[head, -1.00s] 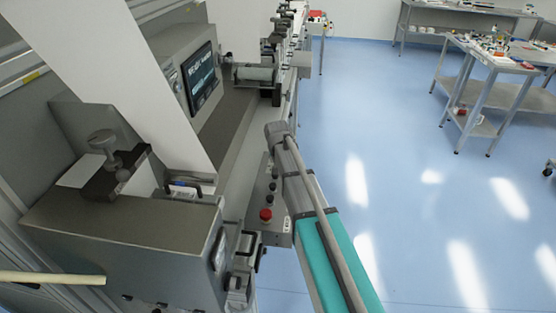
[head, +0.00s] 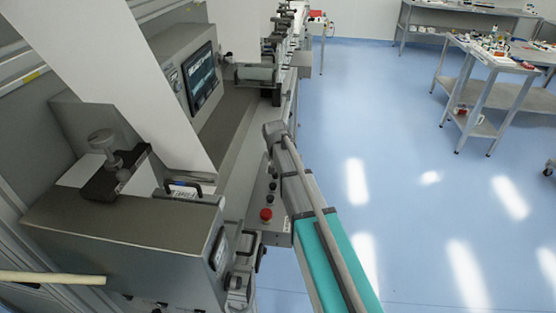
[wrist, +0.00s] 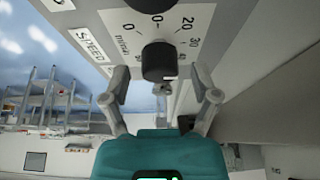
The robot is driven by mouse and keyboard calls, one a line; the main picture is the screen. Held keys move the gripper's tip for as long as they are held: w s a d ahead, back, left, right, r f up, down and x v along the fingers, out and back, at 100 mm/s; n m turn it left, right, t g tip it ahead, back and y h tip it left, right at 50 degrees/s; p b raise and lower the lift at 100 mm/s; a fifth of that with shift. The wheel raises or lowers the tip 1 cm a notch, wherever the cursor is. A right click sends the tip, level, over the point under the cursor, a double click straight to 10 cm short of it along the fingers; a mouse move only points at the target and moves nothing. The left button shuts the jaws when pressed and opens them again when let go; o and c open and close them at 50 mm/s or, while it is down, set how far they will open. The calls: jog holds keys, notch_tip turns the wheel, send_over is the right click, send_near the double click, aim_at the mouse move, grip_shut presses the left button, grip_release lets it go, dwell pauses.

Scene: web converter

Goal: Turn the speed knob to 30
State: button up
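In the wrist view the black speed knob (wrist: 158,61) sits on a light panel, inside a printed dial (wrist: 182,42) with 20, 30 and more numbers to its right and 0 to its left. A "SPEED" label (wrist: 90,45) is at its left. I cannot make out a pointer mark on the knob. My gripper (wrist: 160,98) is open and empty, its two fingers apart on either side, a little below the knob in the picture. The fingers do not seem to touch it.
In the head view a red button (head: 266,214) and dark knobs are on the machine's side panel beside my arm. A screen (head: 202,78) stands above. Another dark knob (wrist: 150,4) shows at the wrist view's top edge. Open blue floor (head: 400,180) lies to the right.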

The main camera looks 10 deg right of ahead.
jog(key=shift+n, duration=0.4)
jog(key=shift+d+n+y, duration=0.1)
jog(key=shift+n+y, duration=0.5)
jog(key=shift+n, duration=0.6)
jog(key=shift+n+y, duration=0.8)
jog(key=shift+n, duration=1.3)
jog(key=shift+w+n+g+y, duration=0.1)
jog(key=shift+n+g+y, duration=0.4)
jog(key=shift+n, duration=1.4)
jog(key=n, duration=0.2)
jog(key=n+y, duration=0.1)
jog(key=n, duration=0.1)
jog(key=shift+d+g+y, duration=0.1)
jog(key=shift+g+y, duration=0.2)
jog(key=shift+g, duration=0.1)
jog(key=shift+p+v, duration=1.15)
jog(key=shift+v, duration=0.05)
jog(key=p+v, duration=1)
jog(key=v, duration=0.1)
jog(key=shift+r, duration=0.25)
